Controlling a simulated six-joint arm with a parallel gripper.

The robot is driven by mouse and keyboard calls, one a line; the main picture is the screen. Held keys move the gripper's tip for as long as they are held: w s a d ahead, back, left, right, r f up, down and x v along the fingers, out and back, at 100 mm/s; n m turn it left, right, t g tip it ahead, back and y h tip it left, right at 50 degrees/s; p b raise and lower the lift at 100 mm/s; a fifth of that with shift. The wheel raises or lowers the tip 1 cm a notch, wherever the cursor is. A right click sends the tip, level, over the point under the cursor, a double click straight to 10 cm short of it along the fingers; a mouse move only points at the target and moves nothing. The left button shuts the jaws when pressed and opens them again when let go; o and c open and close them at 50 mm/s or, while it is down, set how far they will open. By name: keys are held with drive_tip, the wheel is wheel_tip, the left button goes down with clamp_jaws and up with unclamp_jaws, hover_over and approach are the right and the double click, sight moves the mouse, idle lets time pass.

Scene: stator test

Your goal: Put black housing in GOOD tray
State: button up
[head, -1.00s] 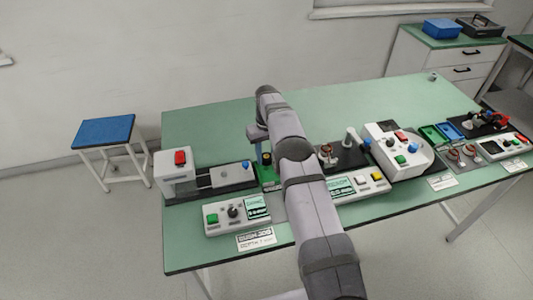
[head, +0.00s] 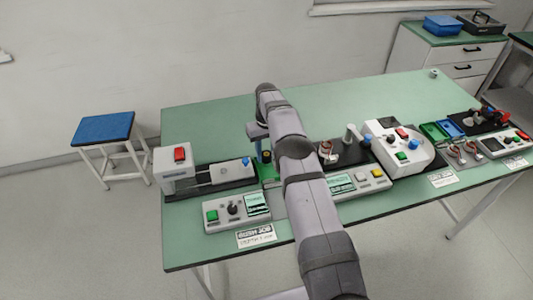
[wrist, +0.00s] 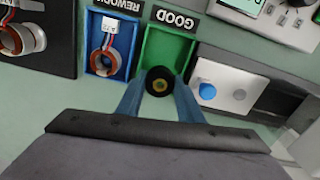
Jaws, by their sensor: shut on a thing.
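The black housing (wrist: 158,73), a round black ring with a yellowish centre, sits between the blue fingers of my gripper (wrist: 157,86) in the wrist view. My gripper is shut on it. The housing overlaps the near part of the green GOOD tray (wrist: 168,49), whose visible floor is empty; I cannot tell whether it touches the tray. In the head view my gripper (head: 264,157) is over the green tray (head: 268,174), largely hidden by my arm.
Left of the GOOD tray is the blue REWORK tray (wrist: 90,62), holding a tagged copper-wound stator (wrist: 104,61). A sliding fixture with a blue knob (wrist: 207,91) stands close on the right. The back of the green table (head: 350,105) is clear.

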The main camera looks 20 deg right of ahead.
drive_tip(key=shift+f+b, duration=1.15)
drive_tip(key=shift+f, duration=0.25)
idle(0.6)
drive_tip(key=o, duration=1.2)
drive_tip(key=shift+o, duration=0.2)
drive_tip(key=shift+r, duration=0.15)
drive_tip(key=shift+w+r, duration=0.15)
drive_tip(key=shift+r, duration=0.1)
drive_tip(key=r, duration=0.1)
drive_tip(key=r+b, duration=0.1)
drive_tip(key=r, duration=0.3)
drive_tip(key=shift+s+r+b, duration=0.1)
drive_tip(key=shift+s+b, duration=0.15)
drive_tip(key=shift+b, duration=0.05)
drive_tip(key=shift+w+r, duration=0.25)
drive_tip(key=shift+r, duration=0.2)
drive_tip(key=shift+s+r, duration=0.15)
drive_tip(key=shift+r, duration=0.15)
